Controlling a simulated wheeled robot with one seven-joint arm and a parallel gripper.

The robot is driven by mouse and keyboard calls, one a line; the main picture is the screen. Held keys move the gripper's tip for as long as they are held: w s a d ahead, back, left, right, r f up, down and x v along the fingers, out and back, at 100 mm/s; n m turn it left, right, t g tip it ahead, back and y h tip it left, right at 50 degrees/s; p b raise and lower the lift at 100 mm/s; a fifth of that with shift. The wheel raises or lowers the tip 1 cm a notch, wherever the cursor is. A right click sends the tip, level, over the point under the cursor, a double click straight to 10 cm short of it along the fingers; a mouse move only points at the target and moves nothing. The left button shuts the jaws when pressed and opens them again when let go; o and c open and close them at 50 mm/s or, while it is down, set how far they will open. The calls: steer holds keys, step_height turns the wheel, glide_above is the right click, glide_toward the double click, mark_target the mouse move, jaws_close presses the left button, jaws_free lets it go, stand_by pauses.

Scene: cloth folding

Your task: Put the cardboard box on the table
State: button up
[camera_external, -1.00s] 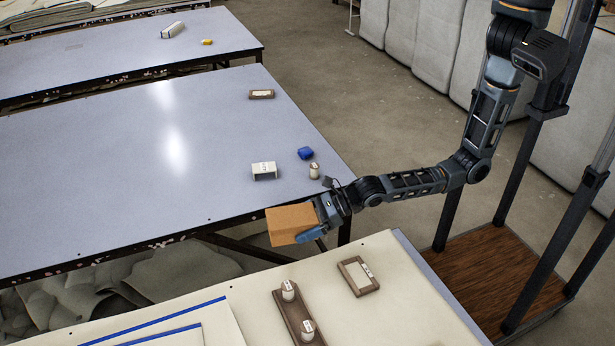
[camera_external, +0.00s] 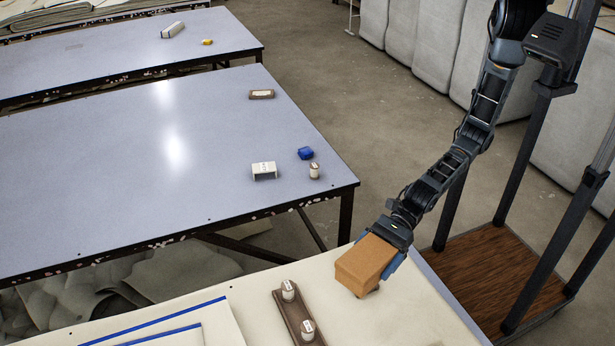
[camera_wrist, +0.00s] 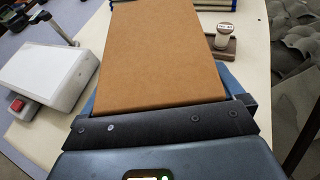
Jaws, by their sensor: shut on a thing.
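The cardboard box (camera_external: 365,264) is a plain brown box, tilted, in my gripper (camera_external: 385,256). In the outside view it is over the right part of the near cream-topped table (camera_external: 410,310). I cannot tell whether its lower edge touches the tabletop. In the wrist view the box (camera_wrist: 160,55) fills the middle, with the blue fingers (camera_wrist: 235,82) at its sides. My gripper is shut on it.
A brown wooden holder (camera_external: 297,316) with two white-capped bottles stands left of the box. Blue-edged sheets (camera_external: 180,325) lie farther left. The grey-topped table (camera_external: 100,190) behind bears several small items. In the wrist view a white device (camera_wrist: 45,75) with a red button is at left.

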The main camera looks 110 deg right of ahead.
mark_target(373, 270)
steer(key=shift+w+a+f, duration=0.2)
steer(key=shift+a+f, duration=0.15)
steer(key=shift+a, duration=0.25)
steer(key=shift+w+a+f, duration=0.2)
steer(key=shift+a+f, duration=0.15)
steer(key=shift+a, duration=0.25)
steer(key=shift+a+f, duration=0.2)
steer(key=shift+f, duration=0.1)
steer(key=a+f+b, duration=0.1)
steer(key=a, duration=0.1)
steer(key=w+a+f+b, duration=0.1)
steer(key=a+f, duration=0.1)
steer(key=a, duration=0.1)
steer(key=a+f+b, duration=0.1)
steer(key=a+f, duration=0.1)
steer(key=a, duration=0.1)
steer(key=shift+w+a, duration=0.2)
steer(key=shift+w, duration=0.15)
steer(key=shift+a+f+b, duration=0.1)
steer(key=shift+f+b, duration=0.65)
steer(key=shift+f, duration=1.2)
steer(key=shift+f, duration=0.1)
steer(key=o, duration=0.9)
